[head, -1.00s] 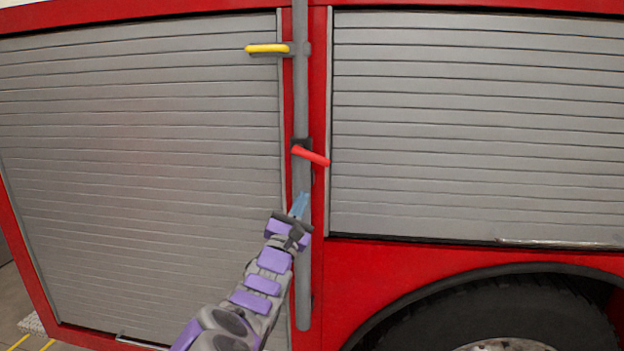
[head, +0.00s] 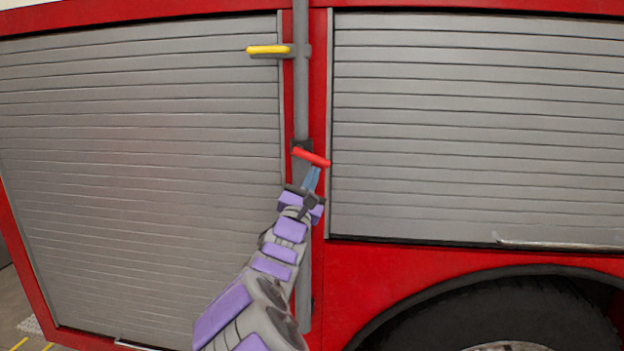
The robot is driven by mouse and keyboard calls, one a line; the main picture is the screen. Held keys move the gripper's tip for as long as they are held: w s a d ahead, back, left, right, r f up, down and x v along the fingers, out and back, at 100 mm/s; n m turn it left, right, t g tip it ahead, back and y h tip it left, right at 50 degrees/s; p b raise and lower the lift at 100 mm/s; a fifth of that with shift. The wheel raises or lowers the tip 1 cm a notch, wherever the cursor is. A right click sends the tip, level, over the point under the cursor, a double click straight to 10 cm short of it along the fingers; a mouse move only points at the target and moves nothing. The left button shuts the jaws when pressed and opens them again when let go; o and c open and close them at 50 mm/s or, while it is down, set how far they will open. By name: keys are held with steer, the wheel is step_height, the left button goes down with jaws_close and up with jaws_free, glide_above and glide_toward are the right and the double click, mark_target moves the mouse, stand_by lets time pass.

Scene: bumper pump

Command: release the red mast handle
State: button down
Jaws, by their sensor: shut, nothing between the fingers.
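The red mast handle (head: 311,157) is a short bar on the grey vertical mast (head: 301,90), tilted down to the right. My gripper (head: 312,178) is just below the handle, its blue fingers pointing up at it. The fingers look shut, with nothing between them. The fingertips appear very close to the handle's underside; I cannot tell whether they touch it. My arm covers the lower part of the mast.
A yellow handle (head: 268,49) sticks out to the left higher on the mast. Grey roller shutters stand on the left (head: 140,180) and right (head: 470,130) of the red body. A wheel (head: 500,315) is at the lower right.

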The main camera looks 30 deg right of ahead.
steer(key=r+n+p, duration=0.1)
steer(key=s+d+r+n+t+p, duration=0.1)
steer(key=p, duration=0.1)
steer(key=shift+d+r+n+y, duration=0.1)
steer(key=shift+r+n+y, duration=0.05)
steer(key=shift+n+y, duration=0.2)
steer(key=shift+f, duration=0.25)
